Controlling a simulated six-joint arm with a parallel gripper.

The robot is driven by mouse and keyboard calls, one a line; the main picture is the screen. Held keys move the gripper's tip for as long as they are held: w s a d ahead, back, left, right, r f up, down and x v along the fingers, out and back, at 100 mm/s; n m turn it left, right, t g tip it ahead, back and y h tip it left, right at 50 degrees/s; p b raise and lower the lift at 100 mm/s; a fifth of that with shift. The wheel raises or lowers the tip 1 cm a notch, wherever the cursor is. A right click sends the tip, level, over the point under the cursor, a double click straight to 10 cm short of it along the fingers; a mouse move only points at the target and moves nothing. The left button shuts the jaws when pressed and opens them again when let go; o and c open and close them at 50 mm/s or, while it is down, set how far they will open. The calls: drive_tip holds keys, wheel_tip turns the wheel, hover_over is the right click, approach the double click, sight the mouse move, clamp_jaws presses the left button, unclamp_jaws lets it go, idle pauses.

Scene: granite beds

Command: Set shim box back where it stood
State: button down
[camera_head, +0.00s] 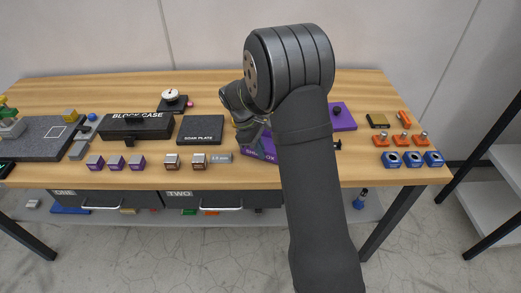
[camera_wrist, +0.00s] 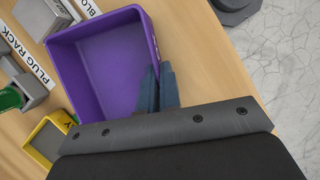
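The shim box (camera_head: 258,153) is an open purple box with white lettering on its front. In the head view it is near the table's front edge, partly hidden by my arm. In the wrist view the shim box (camera_wrist: 100,60) shows its empty inside. My gripper (camera_wrist: 159,88) has its two blue-grey fingers close together at the box's near right wall, one on the inner side and one on the outer side, with the wall pinched between them. In the head view my gripper (camera_head: 258,130) is mostly hidden behind my arm. Whether the box touches the table is unclear.
Left of the box are a grey 0.5 mm block (camera_head: 221,158), the soak plate (camera_head: 200,130) and the black block case (camera_head: 136,126). A purple pad (camera_head: 342,116) lies to the right. The wrist view shows a yellow-rimmed tray (camera_wrist: 48,140) and a PLUG RACK label (camera_wrist: 28,63).

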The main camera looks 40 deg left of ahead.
drive_tip(key=shift+f, duration=0.15)
drive_tip(key=c, duration=1.6)
unclamp_jaws()
drive_tip(key=shift+c, duration=0.2)
drive_tip(key=v, duration=1.2)
